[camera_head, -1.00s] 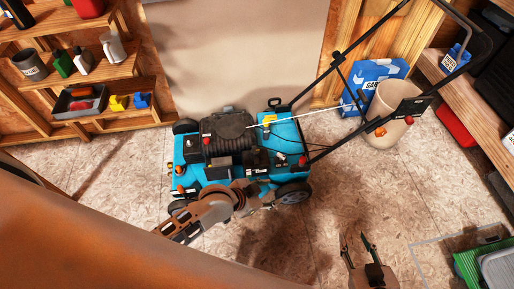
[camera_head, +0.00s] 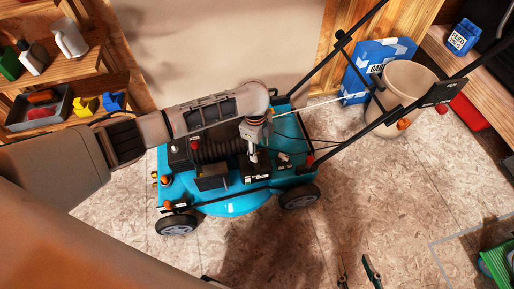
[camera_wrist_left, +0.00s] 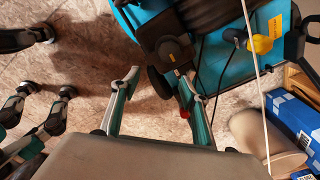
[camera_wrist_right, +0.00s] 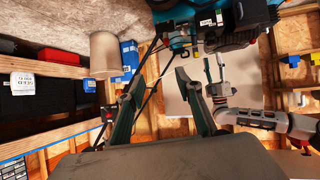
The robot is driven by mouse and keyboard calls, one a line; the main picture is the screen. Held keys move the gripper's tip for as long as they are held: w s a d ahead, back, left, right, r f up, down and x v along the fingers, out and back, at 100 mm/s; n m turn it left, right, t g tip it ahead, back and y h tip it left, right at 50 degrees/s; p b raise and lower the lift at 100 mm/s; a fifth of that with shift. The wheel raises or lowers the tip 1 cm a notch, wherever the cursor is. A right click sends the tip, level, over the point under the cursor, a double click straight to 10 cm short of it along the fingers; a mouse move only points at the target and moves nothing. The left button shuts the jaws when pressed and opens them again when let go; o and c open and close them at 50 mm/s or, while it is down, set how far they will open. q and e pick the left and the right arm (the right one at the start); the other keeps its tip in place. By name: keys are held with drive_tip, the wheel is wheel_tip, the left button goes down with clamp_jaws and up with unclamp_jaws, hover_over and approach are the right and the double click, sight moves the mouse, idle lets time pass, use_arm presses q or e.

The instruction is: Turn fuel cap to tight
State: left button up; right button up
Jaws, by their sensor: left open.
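The teal mower (camera_head: 235,205) stands on the floor, with a black engine on its deck. My left gripper (camera_head: 253,150) points down over the deck's right half; its arm hides part of the engine. In the left wrist view its open fingers (camera_wrist_left: 158,92) have nothing between them. A dark block with a round knob (camera_wrist_left: 172,48) lies just beyond them, and a yellow part (camera_wrist_left: 263,42) is further right. I cannot tell for sure which part is the fuel cap. My right gripper (camera_head: 358,275) is open and empty at the bottom edge, away from the mower; its fingers (camera_wrist_right: 160,95) show in the right wrist view.
The mower's black handle (camera_head: 370,125) slopes up to the right, with a white cord running across. A beige bucket (camera_head: 405,90) and a blue box (camera_head: 375,65) stand behind it. Wooden shelves (camera_head: 65,70) are at the left. Floor in front of the mower is clear.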

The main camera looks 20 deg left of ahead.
use_arm(q)
drive_tip(key=shift+w+a+r+m+y, duration=0.1)
drive_tip(key=shift+w+a+m+y, duration=0.1)
drive_tip(key=shift+w+a, duration=0.3)
drive_tip(key=shift+w+a+m+y, duration=0.1)
drive_tip(key=shift+w+a+y, duration=0.15)
drive_tip(key=shift+a, duration=0.4)
drive_tip(key=shift+w+a+b, duration=0.15)
drive_tip(key=shift+b, duration=0.2)
drive_tip(key=shift+g, duration=0.3)
drive_tip(key=f+b, duration=0.1)
drive_tip(key=f, duration=0.3)
drive_tip(key=shift+s+f+b, duration=0.1)
drive_tip(key=shift+s+b, duration=0.1)
drive_tip(key=shift+b, duration=0.15)
wheel_tip(320, 180, down, 3)
drive_tip(key=shift+w+r+b, duration=0.1)
drive_tip(key=shift+b, duration=0.6)
drive_tip(key=shift+w+f, duration=0.1)
drive_tip(key=shift+f, duration=0.1)
drive_tip(key=shift+w+r, duration=0.1)
drive_tip(key=c, duration=1.1)
use_arm(e)
drive_tip(key=shift+m+t+y, duration=0.4)
drive_tip(key=shift+m, duration=0.2)
drive_tip(key=a, duration=0.1)
drive_tip(key=w+a+r, duration=0.1)
drive_tip(key=a+r, duration=0.1)
drive_tip(key=shift+w+r, duration=0.1)
drive_tip(key=shift+w, duration=0.15)
